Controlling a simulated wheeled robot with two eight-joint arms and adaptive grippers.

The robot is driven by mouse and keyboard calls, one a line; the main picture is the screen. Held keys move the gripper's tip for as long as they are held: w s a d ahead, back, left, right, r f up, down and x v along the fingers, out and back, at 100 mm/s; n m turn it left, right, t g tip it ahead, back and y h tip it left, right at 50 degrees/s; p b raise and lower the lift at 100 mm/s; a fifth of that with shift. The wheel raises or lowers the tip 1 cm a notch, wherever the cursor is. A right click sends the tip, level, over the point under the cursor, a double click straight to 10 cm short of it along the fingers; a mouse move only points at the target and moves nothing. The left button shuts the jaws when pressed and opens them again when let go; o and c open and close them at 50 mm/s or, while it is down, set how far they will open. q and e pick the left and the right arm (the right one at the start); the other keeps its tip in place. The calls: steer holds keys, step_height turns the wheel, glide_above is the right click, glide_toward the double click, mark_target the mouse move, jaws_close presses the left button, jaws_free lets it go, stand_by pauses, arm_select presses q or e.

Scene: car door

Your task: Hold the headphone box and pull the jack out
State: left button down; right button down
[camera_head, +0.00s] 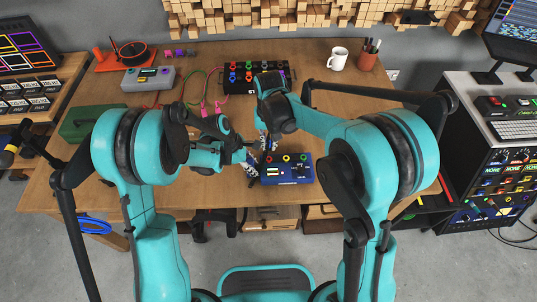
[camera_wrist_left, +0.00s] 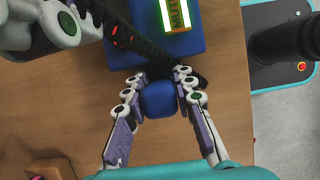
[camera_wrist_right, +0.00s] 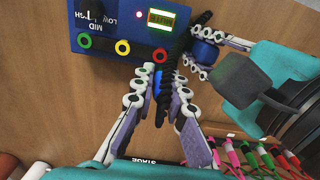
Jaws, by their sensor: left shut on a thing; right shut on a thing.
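The headphone box (camera_head: 287,170) is blue, with coloured sockets and a lit MUTE display, at the table's front edge in the head view. It also shows in the right wrist view (camera_wrist_right: 115,22) and the left wrist view (camera_wrist_left: 128,48). My left gripper (camera_head: 253,170) is shut on a blue block-like part (camera_wrist_left: 159,99) beside the box's body; whether they are joined is unclear. My right gripper (camera_wrist_right: 160,82) is shut on a slim blue jack with a black coiled cable (camera_wrist_right: 172,58), close to the box's socketed side. Whether the jack's tip is in a socket is hidden.
A black box with coloured knobs (camera_head: 257,76), a grey box (camera_head: 147,78), a white mug (camera_head: 337,58) and a pen cup (camera_head: 368,54) stand farther back. Pink and green cables (camera_head: 205,108) lie to the left. The table's right side is mostly clear.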

mark_target(269, 139)
arm_select(q)
steer(key=c, duration=1.2)
jaws_free()
arm_select(e)
steer(key=shift+r+p, duration=3.5)
steer(key=shift+r, duration=0.05)
arm_select(q)
steer(key=v, duration=0.7)
steer(key=s+v, duration=0.1)
steer(key=v, duration=1.3)
steer(key=shift+s+r, duration=0.25)
steer(key=shift+r, duration=0.2)
arm_select(e)
steer(key=shift+f, duration=0.1)
